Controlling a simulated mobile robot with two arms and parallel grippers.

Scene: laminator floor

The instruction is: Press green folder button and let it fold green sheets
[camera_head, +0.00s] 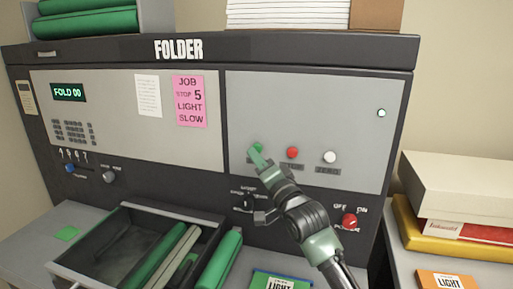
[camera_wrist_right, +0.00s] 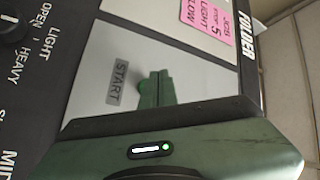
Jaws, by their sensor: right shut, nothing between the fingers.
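The folder (camera_head: 120,150) is a dark machine with grey panels; its display (camera_head: 68,92) reads FOLD 00. My right gripper (camera_head: 260,158) is shut and empty, its tips at the left end of the button row, left of the red button (camera_head: 292,152). The green button is mostly or wholly hidden behind the green fingertips; I cannot tell whether it is pressed. In the right wrist view, the shut fingers (camera_wrist_right: 155,90) stand beside the START label (camera_wrist_right: 118,82). Green sheets (camera_head: 85,22) lie stacked on top at the left. My left gripper is out of view.
A white button (camera_head: 330,157) and a red power knob (camera_head: 349,220) are right of the gripper. An open tray (camera_head: 130,212) with green and pale pieces juts out below. Boxes (camera_head: 455,185) stand at the right.

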